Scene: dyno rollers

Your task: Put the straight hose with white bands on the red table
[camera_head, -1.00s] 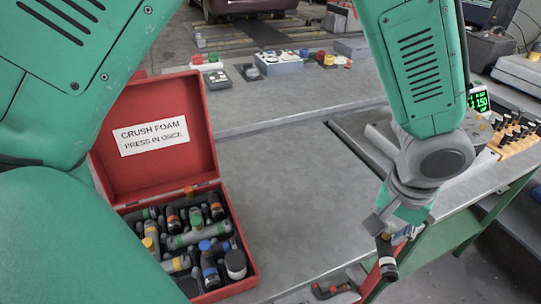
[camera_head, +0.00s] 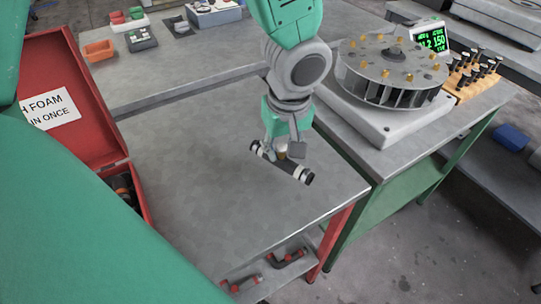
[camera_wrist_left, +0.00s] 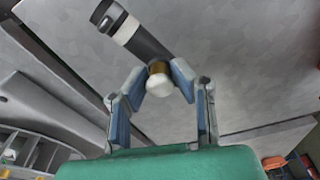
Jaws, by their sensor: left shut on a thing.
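The straight dark hose with white bands (camera_head: 298,172) is held by my left gripper (camera_head: 281,153) over the right part of the red-legged table's grey top (camera_head: 230,205). The hose lies slantwise, its right end lower in the picture. In the left wrist view, the fingers (camera_wrist_left: 160,90) are shut on a brass and white stub on the hose (camera_wrist_left: 147,44). One banded end points to the upper left. I cannot tell whether the hose touches the tabletop. My right gripper is not in view.
An open red case (camera_head: 75,110) stands at the left, partly hidden by my arm. A finned rotor on a pale base (camera_head: 390,125) stands on the green-legged bench to the right. Red-ended hoses (camera_head: 290,258) lie on a lower shelf. The table's middle is clear.

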